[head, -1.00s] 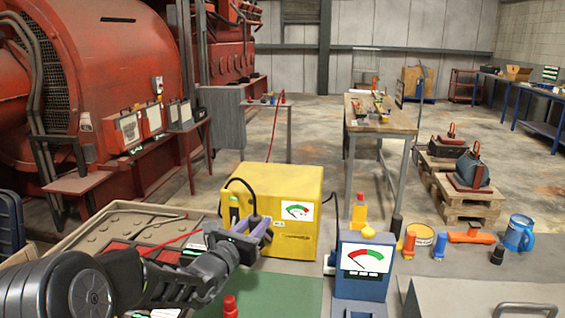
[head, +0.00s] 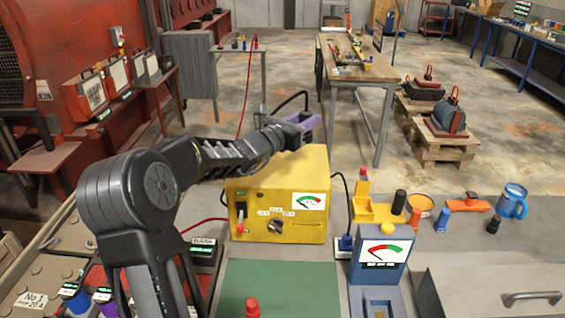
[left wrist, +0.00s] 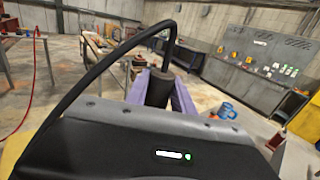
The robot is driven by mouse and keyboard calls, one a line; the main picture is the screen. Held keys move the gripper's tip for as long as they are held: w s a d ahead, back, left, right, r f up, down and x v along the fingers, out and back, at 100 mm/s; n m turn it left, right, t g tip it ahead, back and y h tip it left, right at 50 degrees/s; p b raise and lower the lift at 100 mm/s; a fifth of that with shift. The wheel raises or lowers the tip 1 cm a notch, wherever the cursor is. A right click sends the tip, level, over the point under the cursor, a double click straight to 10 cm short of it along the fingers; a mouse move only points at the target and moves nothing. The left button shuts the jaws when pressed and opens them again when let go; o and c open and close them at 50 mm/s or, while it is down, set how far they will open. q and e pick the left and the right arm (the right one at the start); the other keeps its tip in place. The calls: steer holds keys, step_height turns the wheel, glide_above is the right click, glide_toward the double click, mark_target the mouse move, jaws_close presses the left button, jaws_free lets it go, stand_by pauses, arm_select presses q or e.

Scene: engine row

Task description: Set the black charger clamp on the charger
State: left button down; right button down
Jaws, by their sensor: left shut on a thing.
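The yellow charger (head: 265,219) stands on the bench with its dial and knob facing me. My left gripper (head: 305,122) reaches over the charger and is above its far top edge. Its purple fingers are shut on the black clamp (left wrist: 157,90), which shows as a dark upright piece between them in the left wrist view. A black cable (left wrist: 112,57) arcs from the clamp; part of it also shows behind the gripper in the head view. In the head view my gripper mostly hides the clamp, and I cannot tell whether it touches the charger. My right gripper is not in view.
A blue meter (head: 380,255) stands to the charger's right, near a yellow holder (head: 370,211) and a blue mug (head: 512,201). A green mat (head: 268,284) lies in front, with a red-topped item (head: 253,306). A battery tray (head: 32,270) is at left.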

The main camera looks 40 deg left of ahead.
arm_select(q)
steer(key=shift+a+f+b, duration=0.1)
steer(key=shift+f+b, duration=0.3)
steer(key=shift+f, duration=2.05)
step_height(320, 180, down, 5)
steer(key=b, duration=0.3)
steer(key=shift+f, duration=0.1)
steer(key=shift+f, duration=0.15)
steer(key=c, duration=1.1)
jaws_free()
